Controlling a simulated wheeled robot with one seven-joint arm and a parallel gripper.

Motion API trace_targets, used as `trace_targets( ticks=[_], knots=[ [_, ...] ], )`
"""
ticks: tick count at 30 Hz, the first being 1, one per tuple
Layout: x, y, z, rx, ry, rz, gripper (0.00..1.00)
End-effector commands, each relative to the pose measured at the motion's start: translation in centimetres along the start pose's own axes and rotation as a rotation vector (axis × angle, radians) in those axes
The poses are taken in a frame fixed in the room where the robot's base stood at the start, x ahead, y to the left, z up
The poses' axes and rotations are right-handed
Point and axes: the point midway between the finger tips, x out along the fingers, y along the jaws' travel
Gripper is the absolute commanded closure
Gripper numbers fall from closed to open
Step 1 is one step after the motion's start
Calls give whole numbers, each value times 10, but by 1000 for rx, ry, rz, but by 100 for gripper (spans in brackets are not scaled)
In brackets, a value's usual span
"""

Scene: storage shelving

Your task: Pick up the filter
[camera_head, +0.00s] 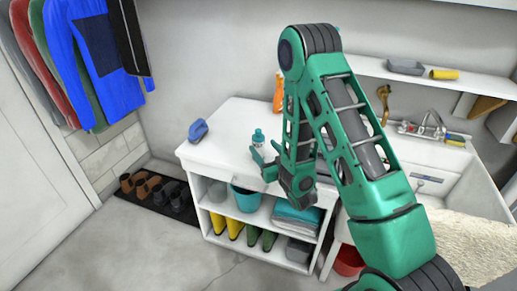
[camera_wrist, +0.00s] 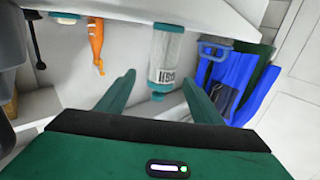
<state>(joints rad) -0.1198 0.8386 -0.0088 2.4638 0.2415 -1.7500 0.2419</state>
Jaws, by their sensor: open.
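My gripper (camera_head: 264,162) is at the front of the counter, in front of the filter. In the wrist view my gripper (camera_wrist: 159,79) is open and empty, its fingers spread wider than the filter. I cannot tell whether either finger touches it.
The counter (camera_head: 232,112) has bare room around the filter. A sink (camera_head: 432,160) is at the right; a wall shelf (camera_head: 375,69) hangs above.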

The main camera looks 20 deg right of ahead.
Motion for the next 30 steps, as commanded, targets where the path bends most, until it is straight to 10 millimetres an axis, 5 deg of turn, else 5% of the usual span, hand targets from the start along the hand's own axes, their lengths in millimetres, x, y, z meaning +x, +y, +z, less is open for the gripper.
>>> trace_targets(
  ticks=[12, 22, 28, 30],
  knots=[
    [47, -2, 2, -1, 1, -2, 40],
    [54, -2, 2, 1, -1, 0, 40],
    [54, -2, 2, 1, -1, -1, 85],
    [54, -2, 2, 1, 0, -1, 88]
  ],
)
